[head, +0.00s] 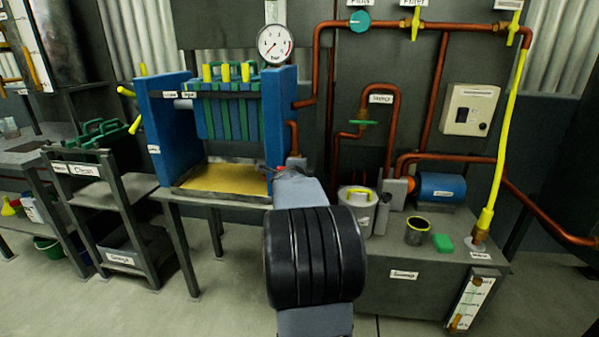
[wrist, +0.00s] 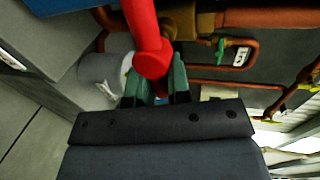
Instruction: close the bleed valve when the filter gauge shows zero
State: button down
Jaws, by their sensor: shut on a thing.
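The filter gauge (head: 275,43) is a round white dial marked "bar" above the filter press. Its needle seems to point to the lower left; the numbers are too small to read surely. The red bleed valve handle (wrist: 148,40) runs between my fingers in the wrist view; only a small red bit (head: 281,168) shows in the head view. My gripper (wrist: 154,88) is shut on the red handle. In the head view my gripper (head: 290,173) is at the right end of the filter press (head: 166,125), and my arm hides most of it.
Copper pipes (head: 318,100) run close behind my gripper. A cart (head: 100,195) stands to the left.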

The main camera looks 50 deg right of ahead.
jog(key=c, duration=1.1)
grip_release()
jog(key=p+v, duration=0.4)
jog(key=v, duration=0.9)
jog(key=shift+s+a+p, duration=0.25)
jog(key=shift+a+p, duration=0.05)
jog(key=shift+p, duration=0.1)
jog(key=shift+r, duration=0.2)
jog(key=w+a+r+n+t+y+p, duration=0.25)
jog(key=a+r+n+y+p, duration=0.25)
jog(key=a+r+n+p, duration=0.3)
jog(key=w+a+r+n+t+y+p, duration=0.1)
jog(key=w+a+r+n+y+p, duration=0.2)
jog(key=a+r+n+y+p, duration=0.5)
jog(key=s+a+r+n+g+p, duration=0.3)
jog(key=s+a+n+g+p, duration=0.1)
jog(key=s+a+n+p, duration=0.2)
jog(key=s+a+r+n+g+p, duration=0.2)
jog(key=s+a+n+g+p, duration=0.2)
jog(key=s+a+n+p, duration=0.3)
jog(key=a+n+p, duration=0.1)
jog(key=p, duration=0.3)
jog(key=shift+a+r, duration=0.15)
jog(key=shift+r, duration=0.25)
